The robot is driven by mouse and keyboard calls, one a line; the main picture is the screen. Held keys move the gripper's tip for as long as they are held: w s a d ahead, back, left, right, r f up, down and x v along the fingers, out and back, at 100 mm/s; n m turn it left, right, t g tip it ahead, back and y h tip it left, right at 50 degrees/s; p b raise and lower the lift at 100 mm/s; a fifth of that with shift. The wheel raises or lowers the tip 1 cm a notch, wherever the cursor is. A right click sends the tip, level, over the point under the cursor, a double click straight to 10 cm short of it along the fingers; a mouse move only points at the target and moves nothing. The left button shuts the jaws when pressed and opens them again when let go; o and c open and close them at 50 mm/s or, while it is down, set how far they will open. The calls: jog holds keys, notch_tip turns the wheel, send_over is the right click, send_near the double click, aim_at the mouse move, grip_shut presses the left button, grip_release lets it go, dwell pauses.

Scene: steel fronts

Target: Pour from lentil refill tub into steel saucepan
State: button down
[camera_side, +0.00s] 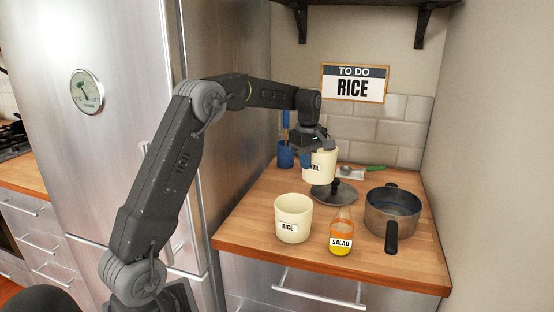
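The lentil refill tub (322,170) is a cream tub with a partly hidden label ending in "NTIL". My gripper (312,148) is at its upper left side and looks shut on it, though the fingertips are partly hidden. The tub is about upright and its base overlaps the lid in the picture; it appears raised off the counter. The steel saucepan (378,208) stands uncovered at the right of the counter, its dark handle toward the front. Its inside looks dark, and I cannot tell its contents.
A similar cream tub labelled RICE (290,210) and a SALAD bottle (341,236) stand at the front. A dark lid (345,194) lies on the wooden counter (250,228). Behind are a blue holder (285,157) and a green-handled tool (375,168). A wall sign (354,83) reads "TO DO RICE".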

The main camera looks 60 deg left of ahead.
jog(key=w+d+r+m+g, duration=0.1)
jog(key=w+d, duration=0.3)
jog(key=d, duration=1.1)
jog(key=shift+w+d+r+m+g, duration=0.2)
jog(key=shift+d+m+g, duration=0.25)
jog(key=shift+m, duration=0.35)
jog(key=shift+a, duration=0.1)
jog(key=shift+r, duration=1.55)
